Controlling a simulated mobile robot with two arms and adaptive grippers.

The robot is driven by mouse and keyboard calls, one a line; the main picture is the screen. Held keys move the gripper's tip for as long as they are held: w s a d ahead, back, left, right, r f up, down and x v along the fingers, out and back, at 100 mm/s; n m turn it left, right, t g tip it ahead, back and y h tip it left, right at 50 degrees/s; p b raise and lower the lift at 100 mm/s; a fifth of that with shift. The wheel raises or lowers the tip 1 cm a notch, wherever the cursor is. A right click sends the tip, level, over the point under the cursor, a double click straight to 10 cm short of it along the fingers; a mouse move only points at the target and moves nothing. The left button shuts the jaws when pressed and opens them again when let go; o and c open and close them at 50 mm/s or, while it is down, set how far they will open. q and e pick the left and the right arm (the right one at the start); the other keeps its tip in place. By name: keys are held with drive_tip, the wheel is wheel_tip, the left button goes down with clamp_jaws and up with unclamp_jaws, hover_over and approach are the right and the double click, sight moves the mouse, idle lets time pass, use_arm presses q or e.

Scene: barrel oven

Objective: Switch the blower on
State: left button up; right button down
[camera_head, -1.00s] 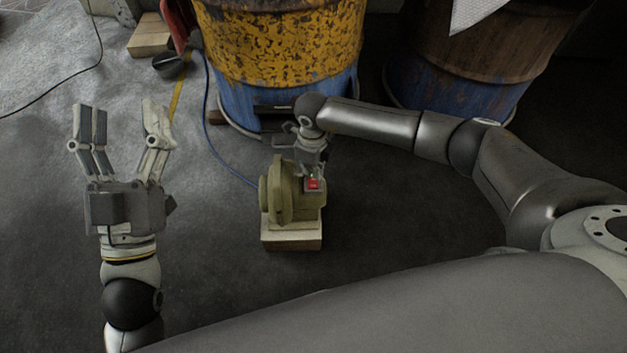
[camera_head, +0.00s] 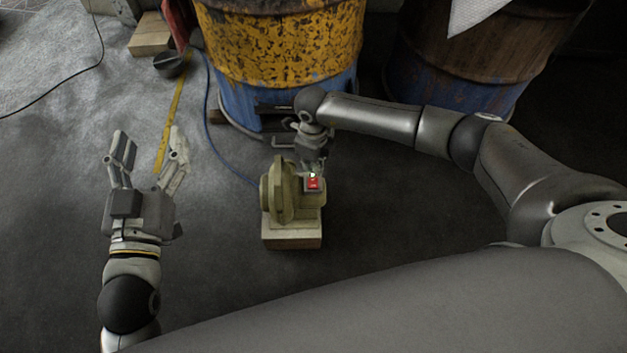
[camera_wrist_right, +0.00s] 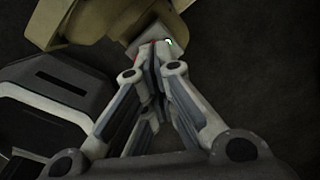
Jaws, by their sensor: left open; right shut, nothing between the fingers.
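The blower (camera_head: 284,192) is olive-green and stands on a pale block in the middle of the head view. Its red switch (camera_head: 313,184) is on the right side and looks brightly lit. My right gripper (camera_head: 316,172) is shut and empty, its fingertips at the switch. In the right wrist view the shut fingertips (camera_wrist_right: 154,48) meet the switch box, with a green glint beside them and the blower body (camera_wrist_right: 90,25) behind. They hide most of the switch, so I cannot tell whether they touch it. My left gripper (camera_head: 148,150) is open and empty, left of the blower.
A yellow and blue barrel (camera_head: 280,50) stands behind the blower, and a rusty barrel (camera_head: 480,60) stands at the back right. A blue cable (camera_head: 212,130) runs from the blower along the floor. The floor around the left gripper is clear.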

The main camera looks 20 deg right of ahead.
drive_tip(key=shift+r+p, duration=0.3)
drive_tip(key=shift+r, duration=0.15)
drive_tip(key=shift+r+p, duration=0.3)
drive_tip(key=shift+r, duration=0.05)
drive_tip(key=shift+r+p, duration=0.3)
drive_tip(key=shift+r, duration=0.05)
use_arm(q)
drive_tip(key=s+a+f+g+y, duration=0.2)
drive_tip(key=f+g, duration=0.4)
drive_tip(key=f, duration=0.4)
drive_tip(key=shift+s, duration=0.5)
use_arm(e)
drive_tip(key=shift+r, duration=0.25)
use_arm(q)
drive_tip(key=shift+a, duration=0.1)
